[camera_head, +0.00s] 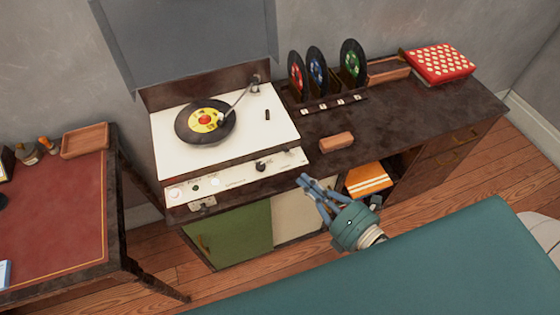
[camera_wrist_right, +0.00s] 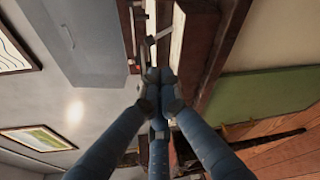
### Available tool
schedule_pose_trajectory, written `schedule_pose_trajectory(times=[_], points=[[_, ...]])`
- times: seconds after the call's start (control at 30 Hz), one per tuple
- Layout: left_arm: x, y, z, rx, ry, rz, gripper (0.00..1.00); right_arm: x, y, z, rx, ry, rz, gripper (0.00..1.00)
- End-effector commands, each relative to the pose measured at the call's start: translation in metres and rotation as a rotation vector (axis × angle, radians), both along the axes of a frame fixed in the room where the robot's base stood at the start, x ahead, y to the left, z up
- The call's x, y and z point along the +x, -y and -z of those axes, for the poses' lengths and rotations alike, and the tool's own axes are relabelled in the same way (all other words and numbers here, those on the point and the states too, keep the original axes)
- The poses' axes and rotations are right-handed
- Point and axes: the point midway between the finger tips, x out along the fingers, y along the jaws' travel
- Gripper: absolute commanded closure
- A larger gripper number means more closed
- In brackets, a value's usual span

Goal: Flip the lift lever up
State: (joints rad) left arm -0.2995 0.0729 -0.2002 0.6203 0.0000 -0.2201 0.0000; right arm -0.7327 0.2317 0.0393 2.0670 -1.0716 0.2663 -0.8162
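The record player (camera_head: 165,144) has a white top with a black record (camera_head: 190,130) with a yellow label on it. The tonearm (camera_head: 238,102) reaches over the record. A small dark lever (camera_head: 267,115), which looks like the lift lever, stands on the right side of the white top. My right gripper (camera_head: 306,181) is in front of the player's right front corner, apart from the lever. Its blue fingertips come together in the right wrist view (camera_wrist_right: 158,80), with nothing seen between them. The lever cannot be made out clearly in the wrist view. My left gripper is not in view.
The front panel has knobs, including a dark one (camera_head: 261,167). A brown block (camera_head: 337,142) lies right of the player. Upright records (camera_head: 317,70) stand in a rack behind it. A red dotted box (camera_head: 440,62) is at the far right. A red-topped desk (camera_head: 60,220) is left.

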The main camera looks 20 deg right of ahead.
Motion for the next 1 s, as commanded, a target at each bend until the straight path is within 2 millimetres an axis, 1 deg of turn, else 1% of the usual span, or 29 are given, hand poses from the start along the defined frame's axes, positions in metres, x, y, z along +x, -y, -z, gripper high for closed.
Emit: schedule_pose_trajectory(times=[0.17, 0.27, 0.37, 0.5, 0.7, 0.8, 1.0], points=[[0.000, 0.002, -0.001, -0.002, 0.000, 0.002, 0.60, 0.002, 0.000, 0.000, 0.003, -0.001, 0.001, 1.00], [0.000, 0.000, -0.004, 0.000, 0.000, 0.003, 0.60, 0.009, -0.002, 0.000, 0.004, 0.000, 0.002, 1.00], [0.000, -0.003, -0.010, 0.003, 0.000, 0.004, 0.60, 0.022, -0.007, 0.000, 0.004, 0.002, 0.001, 1.00], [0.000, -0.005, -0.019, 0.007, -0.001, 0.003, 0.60, 0.047, -0.015, 0.004, 0.004, 0.001, 0.003, 1.00], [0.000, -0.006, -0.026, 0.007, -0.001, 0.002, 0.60, 0.078, -0.026, 0.010, 0.004, 0.000, 0.002, 1.00], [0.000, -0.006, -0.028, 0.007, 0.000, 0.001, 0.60, 0.087, -0.029, 0.013, 0.005, 0.000, 0.003, 1.00], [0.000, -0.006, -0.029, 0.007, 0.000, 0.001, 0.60, 0.094, -0.032, 0.016, 0.004, -0.002, 0.003, 1.00]])
